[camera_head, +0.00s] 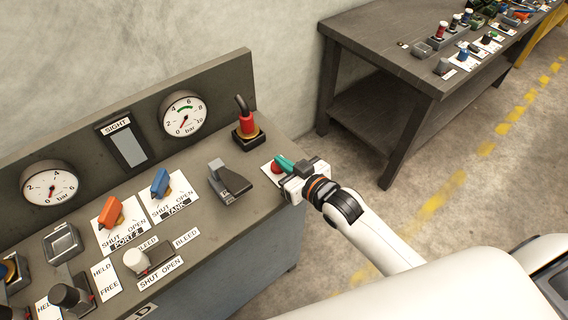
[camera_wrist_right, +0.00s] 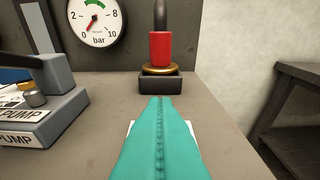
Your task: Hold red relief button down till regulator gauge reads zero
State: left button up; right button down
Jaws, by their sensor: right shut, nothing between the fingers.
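The red button (camera_head: 276,168) sits on a white plate near the right end of the bench, partly covered by my right gripper. My right gripper (camera_head: 283,162) has teal fingers, shut and empty, over the button. In the wrist view the shut fingers (camera_wrist_right: 160,100) hide the button; only edges of the white plate show beside them. I cannot tell whether the fingers touch or press it. The gauge with a green arc (camera_head: 182,114) is on the back panel; its red needle points down toward the low end, also in the wrist view (camera_wrist_right: 95,20). My left gripper is not in view.
A red-sleeved fitting (camera_head: 247,124) stands behind the button. A grey lever block (camera_head: 229,182) is to its left. Orange (camera_head: 110,211) and blue (camera_head: 160,183) handles and a second gauge (camera_head: 49,184) are further left. A dark table (camera_head: 390,50) stands at the back right.

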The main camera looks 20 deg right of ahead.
jog(key=shift+f, duration=0.45)
